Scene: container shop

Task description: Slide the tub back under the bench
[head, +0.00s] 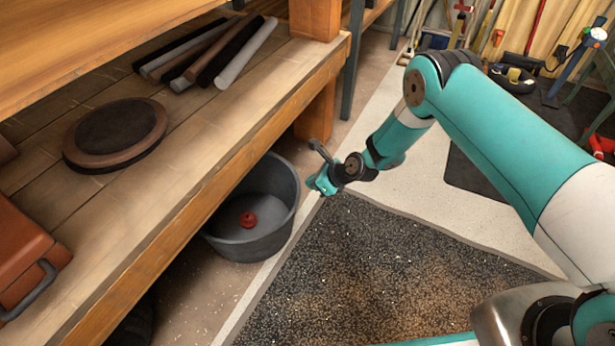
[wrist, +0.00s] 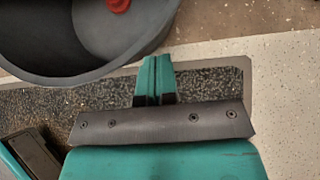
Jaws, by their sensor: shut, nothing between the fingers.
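A round grey tub (head: 285,215) stands on the floor at the bench's front edge, partly beneath the lower shelf and partly sticking out; it also fills the top left of the wrist view (wrist: 45,62). A small red object (head: 248,219) lies inside it. The wooden bench (head: 215,150) hides the tub's left rear part. My gripper (head: 316,183) is just outside the tub's right rim, with its fingers together and empty. In the wrist view the closed fingers (wrist: 155,62) point towards the tub's outer wall; I cannot tell whether they touch it.
The bench's lower shelf carries a round dark disc (head: 115,132), several rods (head: 205,52) and a red-brown case (head: 22,255). A bench leg (head: 317,108) stands behind the tub. A dark speckled mat (head: 350,270) covers clear floor in front.

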